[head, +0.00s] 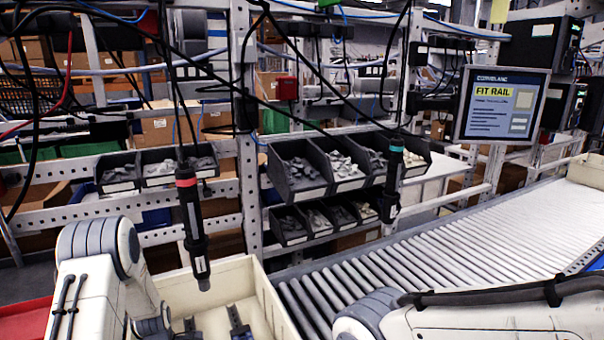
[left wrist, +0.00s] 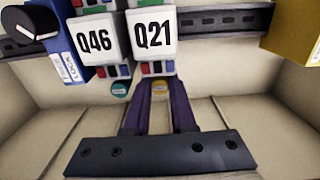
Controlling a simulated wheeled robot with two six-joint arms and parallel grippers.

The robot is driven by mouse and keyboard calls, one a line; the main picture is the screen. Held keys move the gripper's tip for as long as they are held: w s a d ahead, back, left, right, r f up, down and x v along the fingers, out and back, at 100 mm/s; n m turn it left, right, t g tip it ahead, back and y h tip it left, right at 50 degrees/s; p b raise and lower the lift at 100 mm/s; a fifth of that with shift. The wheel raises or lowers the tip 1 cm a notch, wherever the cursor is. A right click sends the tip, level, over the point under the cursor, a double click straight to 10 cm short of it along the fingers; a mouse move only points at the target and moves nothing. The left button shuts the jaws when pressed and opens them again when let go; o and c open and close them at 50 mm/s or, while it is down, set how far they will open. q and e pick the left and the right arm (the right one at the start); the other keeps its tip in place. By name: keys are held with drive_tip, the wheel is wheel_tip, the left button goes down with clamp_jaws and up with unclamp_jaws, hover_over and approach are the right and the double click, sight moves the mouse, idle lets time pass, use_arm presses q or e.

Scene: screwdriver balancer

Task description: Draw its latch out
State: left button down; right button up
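In the left wrist view, a module marked Q21 (left wrist: 155,33) sits on a slotted rail (left wrist: 220,20), beside one marked Q46 (left wrist: 95,38). A round yellow latch (left wrist: 161,88) shows below Q21, and a round green one (left wrist: 120,90) below Q46. My left gripper (left wrist: 160,93) has its two purple fingers narrowly apart, one on each side of the yellow latch. I cannot tell whether the fingers touch it. In the head view my left arm reaches down by the cream bin (head: 268,303). My right gripper is out of view; only its arm shows.
A blue module (left wrist: 60,45) with a black knob and a yellow block (left wrist: 292,32) flank the modules. In the head view a screwdriver (head: 193,225) hangs over the bin, another tool (head: 392,180) hangs farther right. A roller conveyor (head: 440,245) and a "FIT RAIL" screen (head: 502,105) are at right.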

use_arm(q)
drive_tip(key=shift+s+a, duration=0.3)
drive_tip(key=shift+a, duration=0.25)
idle(0.4)
drive_tip(key=c, duration=0.8)
unclamp_jaws()
drive_tip(key=shift+c, duration=0.2)
wheel_tip(320, 180, up, 18)
drive_tip(key=p, duration=1.3)
drive_tip(key=shift+d, duration=0.1)
